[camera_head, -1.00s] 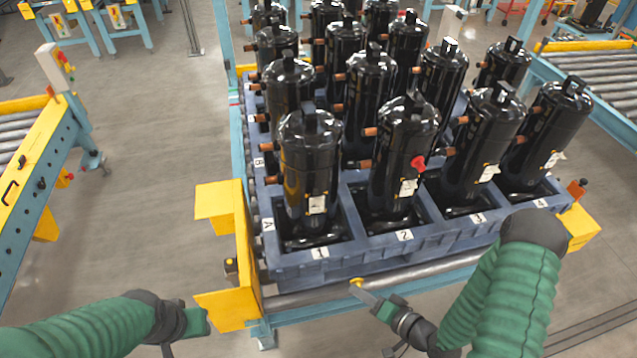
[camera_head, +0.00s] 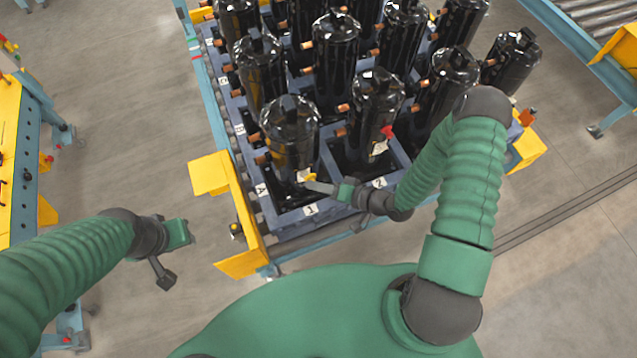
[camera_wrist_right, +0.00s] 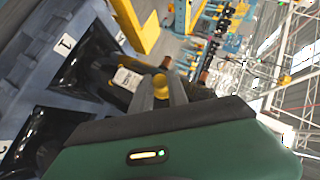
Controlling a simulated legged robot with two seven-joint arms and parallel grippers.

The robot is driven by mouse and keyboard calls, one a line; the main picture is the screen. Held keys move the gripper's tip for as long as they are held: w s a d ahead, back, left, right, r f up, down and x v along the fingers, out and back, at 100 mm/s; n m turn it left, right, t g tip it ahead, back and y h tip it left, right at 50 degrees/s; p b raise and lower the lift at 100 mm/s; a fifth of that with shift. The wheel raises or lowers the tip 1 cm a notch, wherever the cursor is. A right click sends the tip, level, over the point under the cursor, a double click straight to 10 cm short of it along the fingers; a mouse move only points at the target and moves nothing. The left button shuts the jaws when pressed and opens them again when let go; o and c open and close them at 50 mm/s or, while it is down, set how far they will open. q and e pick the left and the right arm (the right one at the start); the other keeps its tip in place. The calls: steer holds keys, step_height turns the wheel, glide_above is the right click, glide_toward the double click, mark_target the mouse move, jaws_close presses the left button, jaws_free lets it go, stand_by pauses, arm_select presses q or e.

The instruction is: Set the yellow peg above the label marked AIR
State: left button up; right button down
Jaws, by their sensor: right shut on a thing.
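My right gripper (camera_head: 316,184) is shut on the yellow peg (camera_head: 309,177), which shows at its fingertips. It reaches over the pallet's front edge to the front-left black compressor (camera_head: 290,128). In the right wrist view the yellow peg (camera_wrist_right: 161,85) sits between the fingers, beside a white label (camera_wrist_right: 127,79) on a dark compressor. The label's print is too small to read. I cannot tell whether the peg touches the compressor. My left gripper (camera_head: 187,232) is empty, off to the left of the pallet; its jaw opening is unclear.
A red peg (camera_head: 387,131) is on the second front compressor (camera_head: 376,103). Several black compressors with copper stubs stand in the blue pallet (camera_head: 285,217). A yellow corner guard (camera_head: 240,215) stands at the pallet's left front. The floor left of it is clear.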

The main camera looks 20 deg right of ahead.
steer(key=w, duration=0.5)
steer(key=shift+w+b, duration=0.2)
steer(key=shift+b, duration=0.2)
steer(key=shift+r, duration=0.15)
stand_by(0.7)
steer(key=shift+w, duration=0.6)
stand_by(0.9)
steer(key=c, duration=1.2)
jaws_free()
steer(key=shift+a, duration=0.1)
